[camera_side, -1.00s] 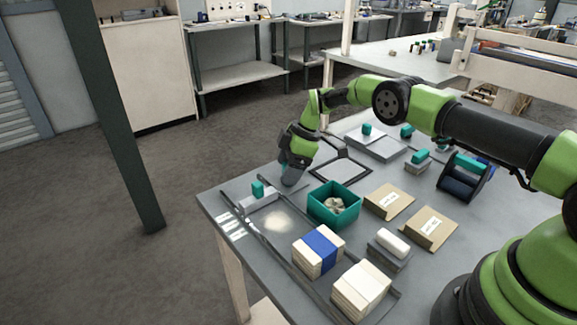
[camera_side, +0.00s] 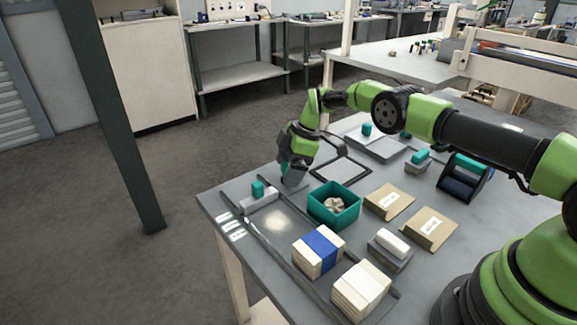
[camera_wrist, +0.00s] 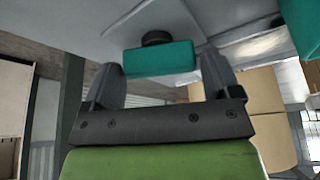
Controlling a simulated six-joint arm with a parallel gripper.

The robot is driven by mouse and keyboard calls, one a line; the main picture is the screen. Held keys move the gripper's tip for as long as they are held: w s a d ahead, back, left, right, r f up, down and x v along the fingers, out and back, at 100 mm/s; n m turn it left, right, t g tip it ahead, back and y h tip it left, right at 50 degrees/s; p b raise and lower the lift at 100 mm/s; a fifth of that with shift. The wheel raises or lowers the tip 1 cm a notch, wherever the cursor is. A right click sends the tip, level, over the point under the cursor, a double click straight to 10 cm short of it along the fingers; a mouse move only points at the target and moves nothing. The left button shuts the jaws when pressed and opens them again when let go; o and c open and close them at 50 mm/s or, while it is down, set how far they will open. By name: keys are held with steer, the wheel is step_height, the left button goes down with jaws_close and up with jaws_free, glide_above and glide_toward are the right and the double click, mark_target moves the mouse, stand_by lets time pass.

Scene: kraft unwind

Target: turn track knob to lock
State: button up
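In the wrist view, a teal knob bar (camera_wrist: 160,60) with a dark round stem sits between the two fingers of my gripper (camera_wrist: 162,80). The fingers are apart, with a gap on each side of the bar. I cannot tell for certain which side-view knob is the one in the wrist view.
A teal bin (camera_side: 322,214) with pale contents stands just right of my gripper. Kraft packets (camera_side: 388,201), a blue-banded stack (camera_side: 318,251), a plain pale stack (camera_side: 361,290) and a white roll on a grey block (camera_side: 389,256) crowd the front and right. Another teal knob (camera_side: 367,129) stands behind.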

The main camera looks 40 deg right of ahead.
steer(key=v, duration=1)
